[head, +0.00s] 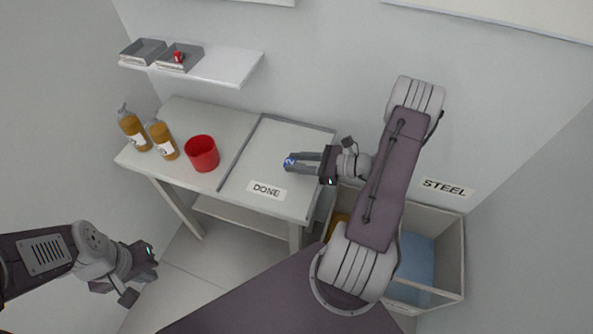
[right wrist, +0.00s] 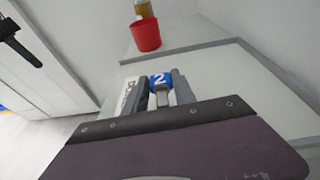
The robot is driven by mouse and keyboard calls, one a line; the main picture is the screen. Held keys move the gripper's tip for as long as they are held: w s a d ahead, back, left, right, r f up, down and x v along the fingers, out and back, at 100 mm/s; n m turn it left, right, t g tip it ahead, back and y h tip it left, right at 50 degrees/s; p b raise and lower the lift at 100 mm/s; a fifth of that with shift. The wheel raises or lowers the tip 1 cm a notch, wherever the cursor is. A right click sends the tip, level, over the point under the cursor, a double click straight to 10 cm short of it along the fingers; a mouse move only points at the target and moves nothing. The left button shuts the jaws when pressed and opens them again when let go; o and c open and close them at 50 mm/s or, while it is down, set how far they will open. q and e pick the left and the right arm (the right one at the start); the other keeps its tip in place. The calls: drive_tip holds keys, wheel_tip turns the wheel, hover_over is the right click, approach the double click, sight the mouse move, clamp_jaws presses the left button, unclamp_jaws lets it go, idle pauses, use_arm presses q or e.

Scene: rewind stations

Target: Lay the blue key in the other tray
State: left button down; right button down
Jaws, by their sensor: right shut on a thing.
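The blue key (head: 289,162) has a round blue head marked with a 2. My right gripper (head: 298,163) is shut on it and holds it over the board labelled DONE. In the right wrist view the blue key (right wrist: 160,80) shows between the two fingers of my right gripper (right wrist: 163,92). Two grey trays are on the white wall shelf: the left tray (head: 134,58) looks empty, and the right tray (head: 192,64) holds a small red item (head: 179,57). My left gripper (head: 148,262) is at the lower left, away from the table; its fingers are too unclear to judge.
The white shelf (head: 232,70) is above the table's back left. A red cup (head: 202,153) and two amber bottles (head: 133,130) (head: 163,140) stand on the table's left part. A bin (head: 452,262) labelled STEEL is at the right. The DONE board (head: 270,148) is otherwise clear.

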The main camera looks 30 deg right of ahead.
drive_tip(key=shift+f+b, duration=0.35)
drive_tip(key=shift+f, duration=1.65)
drive_tip(key=shift+f, duration=0.2)
drive_tip(key=c, duration=1)
unclamp_jaws()
